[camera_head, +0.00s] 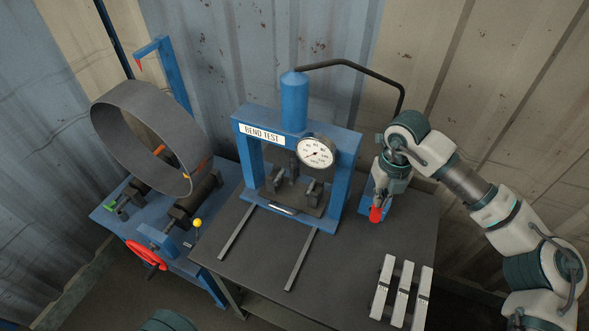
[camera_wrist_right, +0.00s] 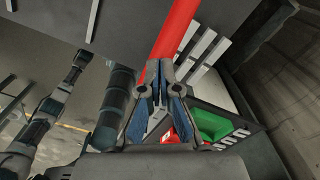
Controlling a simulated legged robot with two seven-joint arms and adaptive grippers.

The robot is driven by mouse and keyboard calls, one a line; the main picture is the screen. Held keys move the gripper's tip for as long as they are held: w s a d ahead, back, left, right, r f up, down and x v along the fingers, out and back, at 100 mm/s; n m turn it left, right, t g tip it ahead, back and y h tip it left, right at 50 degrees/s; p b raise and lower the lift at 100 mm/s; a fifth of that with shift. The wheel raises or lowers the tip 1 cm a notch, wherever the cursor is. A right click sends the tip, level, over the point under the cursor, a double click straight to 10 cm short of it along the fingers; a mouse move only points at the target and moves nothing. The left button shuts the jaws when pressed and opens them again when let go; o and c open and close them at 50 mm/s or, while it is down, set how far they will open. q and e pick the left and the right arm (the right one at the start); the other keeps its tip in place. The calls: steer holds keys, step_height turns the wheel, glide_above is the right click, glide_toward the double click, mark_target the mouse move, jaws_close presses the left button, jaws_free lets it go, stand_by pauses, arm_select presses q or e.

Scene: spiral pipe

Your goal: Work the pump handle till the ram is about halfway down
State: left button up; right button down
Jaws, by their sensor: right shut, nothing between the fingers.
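The blue press frame (camera_head: 352,170) labelled BEND TEST stands on the dark table, with a blue cylinder (camera_head: 294,105) on top. The dark ram area (camera_head: 283,157) shows inside the frame; how low the ram is, I cannot tell. The pump (camera_head: 366,197) stands right of the frame, its red handle (camera_head: 376,215) pointing towards the table front. The red handle also shows in the wrist view (camera_wrist_right: 178,28). My right gripper (camera_wrist_right: 158,75) is shut and empty, at the handle; whether it touches the handle, I cannot tell. My left gripper is not in view.
A round gauge (camera_head: 316,152) sits on the frame's right post. Several pale bars (camera_head: 402,293) lie at the table's front right. Two rails (camera_head: 303,260) reach forward from the press. A blue roller machine (camera_head: 115,212) with a large grey ring (camera_head: 140,108) stands left.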

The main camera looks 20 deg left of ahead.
mark_target(377, 210)
steer(key=shift+s+f+b, duration=0.25)
steer(key=shift+f+b, duration=0.4)
steer(key=shift+f, duration=0.3)
steer(key=shift+s+f+b, duration=0.25)
steer(key=shift+f+b, duration=0.35)
steer(key=shift+f, duration=0.3)
steer(key=r+p, duration=0.2)
steer(key=r, duration=0.1)
steer(key=w+r+p, duration=0.1)
steer(key=r+p, duration=0.1)
steer(key=shift+r, duration=0.25)
steer(key=shift+f, duration=0.1)
